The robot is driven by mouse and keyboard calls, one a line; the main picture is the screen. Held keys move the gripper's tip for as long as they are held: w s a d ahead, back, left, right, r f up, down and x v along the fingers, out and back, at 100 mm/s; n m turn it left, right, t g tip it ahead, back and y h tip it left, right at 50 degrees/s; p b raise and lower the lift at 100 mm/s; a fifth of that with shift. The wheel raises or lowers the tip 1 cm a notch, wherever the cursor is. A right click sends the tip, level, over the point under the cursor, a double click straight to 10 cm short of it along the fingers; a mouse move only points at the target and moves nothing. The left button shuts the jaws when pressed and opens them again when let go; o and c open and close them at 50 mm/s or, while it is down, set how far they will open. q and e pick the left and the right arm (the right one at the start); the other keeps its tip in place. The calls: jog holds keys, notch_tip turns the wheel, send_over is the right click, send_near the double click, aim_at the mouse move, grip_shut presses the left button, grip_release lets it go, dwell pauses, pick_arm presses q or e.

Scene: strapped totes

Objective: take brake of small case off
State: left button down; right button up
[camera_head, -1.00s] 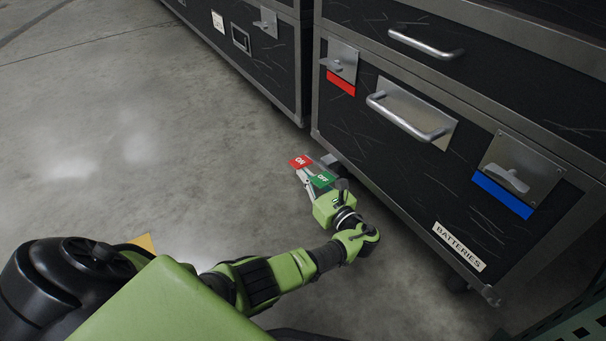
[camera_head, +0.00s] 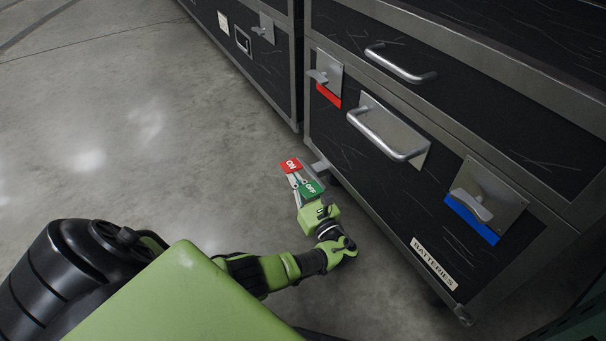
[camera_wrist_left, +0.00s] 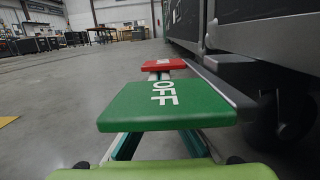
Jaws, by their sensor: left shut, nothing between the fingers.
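The black case with the BATTERIES label (camera_head: 435,263) stands at the right. Its brake sticks out at the lower left corner, with a red ON pedal (camera_head: 291,166) and a green OFF pedal (camera_head: 312,189). My left gripper (camera_head: 297,180) is shut and empty, low over the floor at the brake. In the left wrist view the OFF pedal (camera_wrist_left: 167,104) is close in front, with the red pedal (camera_wrist_left: 170,65) beyond it. The fingers run behind or under the green pedal, which hides their tips. I cannot tell whether they touch it. My right gripper is not in view.
A caster wheel (camera_wrist_left: 275,118) stands right of the pedals under the case. The case front has handles (camera_head: 388,134) and latches with red and blue strips. Another black case (camera_head: 268,62) stands behind at the left. The concrete floor (camera_head: 150,150) left of the brake is clear.

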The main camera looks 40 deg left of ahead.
pick_arm(q)
jog(key=y+b, duration=0.2)
jog(key=shift+w+a+r+t+b, duration=0.1)
jog(key=shift+a+r+t+b, duration=0.1)
jog(key=shift+a+t+b, duration=0.15)
jog(key=shift+d+r, duration=0.1)
jog(key=shift+r, duration=0.15)
